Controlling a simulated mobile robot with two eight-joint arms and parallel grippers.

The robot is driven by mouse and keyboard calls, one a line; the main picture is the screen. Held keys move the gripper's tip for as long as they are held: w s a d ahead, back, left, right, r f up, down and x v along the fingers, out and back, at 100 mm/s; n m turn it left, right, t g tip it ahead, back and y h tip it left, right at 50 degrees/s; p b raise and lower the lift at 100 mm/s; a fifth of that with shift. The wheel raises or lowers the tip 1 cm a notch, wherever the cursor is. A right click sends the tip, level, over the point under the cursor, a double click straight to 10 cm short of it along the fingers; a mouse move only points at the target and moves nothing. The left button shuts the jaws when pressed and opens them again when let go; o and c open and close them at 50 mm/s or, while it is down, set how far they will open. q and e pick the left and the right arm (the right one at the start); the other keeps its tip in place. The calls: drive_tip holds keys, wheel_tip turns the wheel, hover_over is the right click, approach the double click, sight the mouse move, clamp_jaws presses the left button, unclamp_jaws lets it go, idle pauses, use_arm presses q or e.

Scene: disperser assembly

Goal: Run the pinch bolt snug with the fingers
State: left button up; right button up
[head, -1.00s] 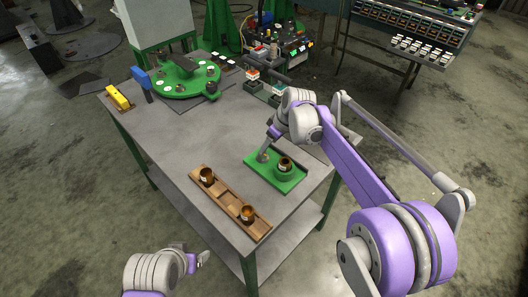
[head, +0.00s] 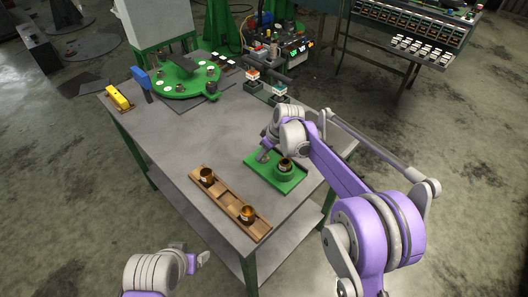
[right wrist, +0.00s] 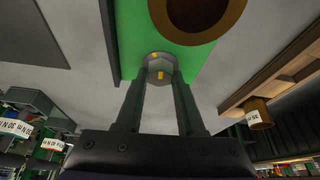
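The pinch bolt (right wrist: 160,70) shows in the right wrist view as a grey head with yellow marks, beside a brown-rimmed ring (right wrist: 197,15) on a green plate (right wrist: 133,45). My right gripper (right wrist: 160,78) has one finger on each side of the bolt head, and both appear to touch it. The bolt itself is hidden there. My left gripper (head: 204,258) is off the table's near edge, away from the parts.
A wooden tray (head: 226,196) with two brown rings stands left of the green plate. A green round fixture (head: 187,80), a blue-headed tool (head: 141,79) and a yellow block (head: 118,97) are at the back left. The middle of the table is clear.

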clamp_jaws()
drive_tip(key=shift+m+t+h+b, duration=0.35)
drive_tip(key=shift+m+t+h, duration=0.05)
drive_tip(key=shift+m, duration=1.1)
drive_tip(key=o, duration=0.7)
unclamp_jaws()
drive_tip(key=shift+s+r, duration=0.1)
drive_tip(key=v, duration=1)
drive_tip(key=shift+s+r, duration=0.1)
drive_tip(key=shift+r, duration=0.2)
